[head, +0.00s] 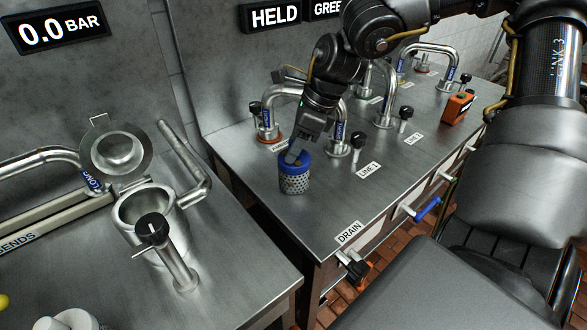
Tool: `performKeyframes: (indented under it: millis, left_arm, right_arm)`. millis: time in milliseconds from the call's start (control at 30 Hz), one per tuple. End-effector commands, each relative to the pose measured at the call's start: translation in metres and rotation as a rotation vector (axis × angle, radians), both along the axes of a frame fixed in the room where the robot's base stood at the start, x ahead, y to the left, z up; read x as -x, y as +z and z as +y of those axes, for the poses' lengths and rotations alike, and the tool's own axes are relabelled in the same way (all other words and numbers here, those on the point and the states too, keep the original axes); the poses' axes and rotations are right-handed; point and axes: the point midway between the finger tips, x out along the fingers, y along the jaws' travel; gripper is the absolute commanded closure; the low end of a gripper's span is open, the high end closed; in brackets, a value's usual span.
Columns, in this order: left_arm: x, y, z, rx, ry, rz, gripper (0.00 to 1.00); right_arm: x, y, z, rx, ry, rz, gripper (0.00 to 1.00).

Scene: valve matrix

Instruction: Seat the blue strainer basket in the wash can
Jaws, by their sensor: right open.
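The strainer basket (295,183), a perforated metal cup with a blue rim, stands upright on the right steel bench near its left front edge. My right gripper (296,157) points down at the basket's top from above. Its jaws are open, with the fingertips at or inside the blue rim; I cannot tell whether they touch it. The wash can (136,219) is a round steel can on the left bench. Its mouth is open and its round lid (116,152) stands tilted up behind it. My left gripper is out of view.
A black-knobbed post (170,255) stands in front of the can, and a steel pipe (188,160) rises at its right. A gap separates the benches. Bent pipes (341,118) and black-knobbed valves (357,143) stand behind and right of the basket. An orange box (457,107) sits farther right.

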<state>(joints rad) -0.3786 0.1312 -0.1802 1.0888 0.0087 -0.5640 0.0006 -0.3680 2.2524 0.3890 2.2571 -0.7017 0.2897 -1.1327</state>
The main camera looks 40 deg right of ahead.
Motion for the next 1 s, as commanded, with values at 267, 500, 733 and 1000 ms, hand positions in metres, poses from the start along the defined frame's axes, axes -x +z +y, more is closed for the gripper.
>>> performKeyframes:
  millis: [267, 500, 733, 1000]
  left_arm:
    - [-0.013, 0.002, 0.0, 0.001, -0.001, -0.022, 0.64]
    - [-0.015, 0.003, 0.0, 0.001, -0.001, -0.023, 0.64]
    - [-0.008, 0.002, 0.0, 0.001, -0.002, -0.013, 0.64]
    - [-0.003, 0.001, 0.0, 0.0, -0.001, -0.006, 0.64]
  right_arm:
    - [-0.002, -0.005, 0.002, 0.001, -0.001, -0.002, 0.53]
    - [-0.002, -0.005, 0.002, 0.001, 0.0, -0.002, 0.79]
    - [-0.002, -0.005, 0.002, 0.001, 0.0, -0.002, 1.0]
    - [-0.002, -0.004, 0.002, 0.0, 0.0, -0.003, 1.0]
